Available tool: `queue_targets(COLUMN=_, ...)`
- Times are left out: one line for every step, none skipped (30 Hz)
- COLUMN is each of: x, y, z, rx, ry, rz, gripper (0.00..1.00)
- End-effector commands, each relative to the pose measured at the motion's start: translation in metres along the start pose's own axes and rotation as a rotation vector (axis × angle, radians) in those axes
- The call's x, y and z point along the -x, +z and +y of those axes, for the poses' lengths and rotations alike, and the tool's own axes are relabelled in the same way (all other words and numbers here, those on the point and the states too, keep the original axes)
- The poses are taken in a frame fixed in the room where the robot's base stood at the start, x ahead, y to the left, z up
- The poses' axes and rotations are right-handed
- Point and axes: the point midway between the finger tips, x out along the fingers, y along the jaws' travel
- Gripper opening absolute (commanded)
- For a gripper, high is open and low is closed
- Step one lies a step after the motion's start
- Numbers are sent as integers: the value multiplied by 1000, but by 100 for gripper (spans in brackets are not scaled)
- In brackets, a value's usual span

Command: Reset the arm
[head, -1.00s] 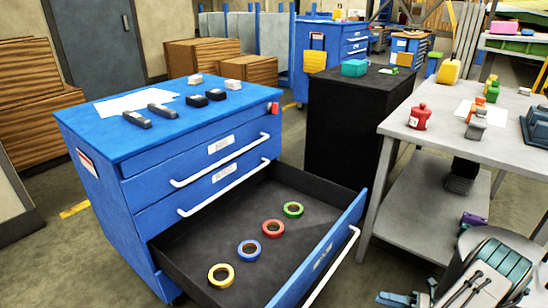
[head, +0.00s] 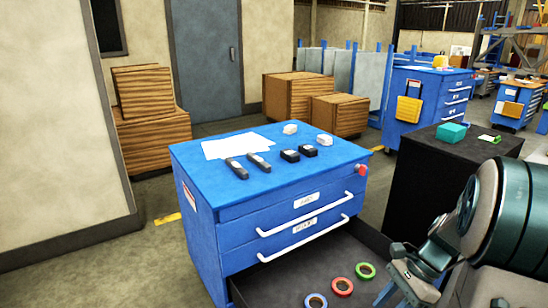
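My gripper (head: 408,282) is at the lower right of the head view, at the end of my teal and grey arm, in front of the open drawer. Its fingers are small and partly cut off by the view, so I cannot tell if they are open or shut. The blue tool cabinet (head: 215,210) stands in the middle with its bottom drawer (head: 285,285) pulled open. In the drawer lie a blue tape roll (head: 308,299), a red tape roll (head: 334,286) and a green tape roll (head: 358,270).
The cabinet top holds white paper, dark tools (head: 247,164), black blocks (head: 299,153) and white blocks (head: 324,139). A black cabinet (head: 415,185) with a teal box (head: 451,132) stands at right. Wooden crates (head: 300,97) stand behind. The floor at left is clear.

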Motion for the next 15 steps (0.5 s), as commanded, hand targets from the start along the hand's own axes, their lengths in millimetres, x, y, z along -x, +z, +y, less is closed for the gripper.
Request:
queue_targets(x=14, y=26, z=4, rx=102, ry=10, rz=59, gripper=33)
queue_targets(x=18, y=36, z=6, rx=161, ry=16, rz=91, gripper=33)
queue_targets(x=23, y=49, z=9, rx=240, ry=24, rz=134, gripper=33)
queue_targets(x=27, y=59, z=12, rx=300, ry=32, rz=165, gripper=33)
queue_targets(x=31, y=69, z=15, rx=360, ry=38, rz=196, gripper=33)
queue_targets(x=36, y=81, z=19, rx=440, ry=48, rz=237, gripper=33)
queue_targets(x=39, y=90, z=21, rx=501, ry=53, rz=268, gripper=33)
queue_targets(x=43, y=99, z=25, rx=561, ry=61, rz=297, gripper=33)
queue_targets(x=47, y=110, z=29, rx=643, ry=70, rz=337, gripper=33)
queue_targets(x=51, y=119, z=32, rx=703, ry=77, rz=366, gripper=33)
queue_targets(x=54, y=127, z=36, rx=764, ry=84, rz=397, gripper=33)
queue_targets(x=59, y=138, z=40, rx=846, ry=92, rz=435, gripper=33)
queue_targets(x=62, y=145, z=44, rx=907, ry=99, rz=464, gripper=33)
queue_targets(x=66, y=153, z=47, rx=966, ry=106, rz=492, gripper=33)
queue_targets(x=70, y=162, z=52, rx=1043, ry=114, rz=529, gripper=33)
